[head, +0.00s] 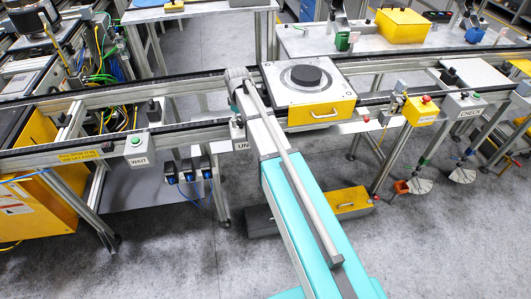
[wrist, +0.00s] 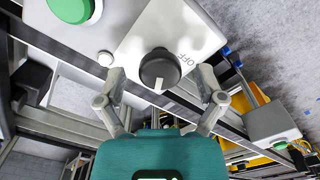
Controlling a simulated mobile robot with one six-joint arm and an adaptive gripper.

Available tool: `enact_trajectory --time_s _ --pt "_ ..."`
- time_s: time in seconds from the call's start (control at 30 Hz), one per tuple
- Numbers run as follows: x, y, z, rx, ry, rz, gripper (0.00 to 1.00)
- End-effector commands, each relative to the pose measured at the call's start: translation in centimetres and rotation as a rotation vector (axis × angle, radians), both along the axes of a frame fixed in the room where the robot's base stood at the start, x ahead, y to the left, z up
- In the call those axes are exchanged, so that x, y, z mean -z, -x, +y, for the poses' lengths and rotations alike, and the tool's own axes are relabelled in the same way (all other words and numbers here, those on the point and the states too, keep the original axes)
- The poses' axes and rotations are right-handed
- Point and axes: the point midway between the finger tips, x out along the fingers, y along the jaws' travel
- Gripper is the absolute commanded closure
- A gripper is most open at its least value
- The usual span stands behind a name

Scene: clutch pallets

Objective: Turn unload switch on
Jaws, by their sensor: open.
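The unload switch is a black round knob (wrist: 160,68) on a light grey box (wrist: 172,28) in the wrist view. Its white pointer mark faces down toward my gripper, and the word OFF is printed to the right of the knob. My gripper (wrist: 160,84) is open, with one finger on each side of the knob and visible gaps between them. In the head view, a sign reading UN (head: 241,148) shows partly behind my arm. My arm hides the knob and gripper there.
A green button (wrist: 75,10) sits left of the knob box. In the head view, a pallet with a black disc (head: 306,75) stands on the conveyor right of my arm. A WAIT box (head: 136,146) hangs left and a CHECK box (head: 467,104) right.

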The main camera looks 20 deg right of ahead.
Motion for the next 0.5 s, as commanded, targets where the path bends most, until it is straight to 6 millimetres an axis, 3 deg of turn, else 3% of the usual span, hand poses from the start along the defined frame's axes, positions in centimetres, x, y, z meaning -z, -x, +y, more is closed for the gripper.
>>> enact_trajectory --time_s 0.5 --pt "-4.2 0.0 0.0 -0.042 0.0 0.0 0.12"
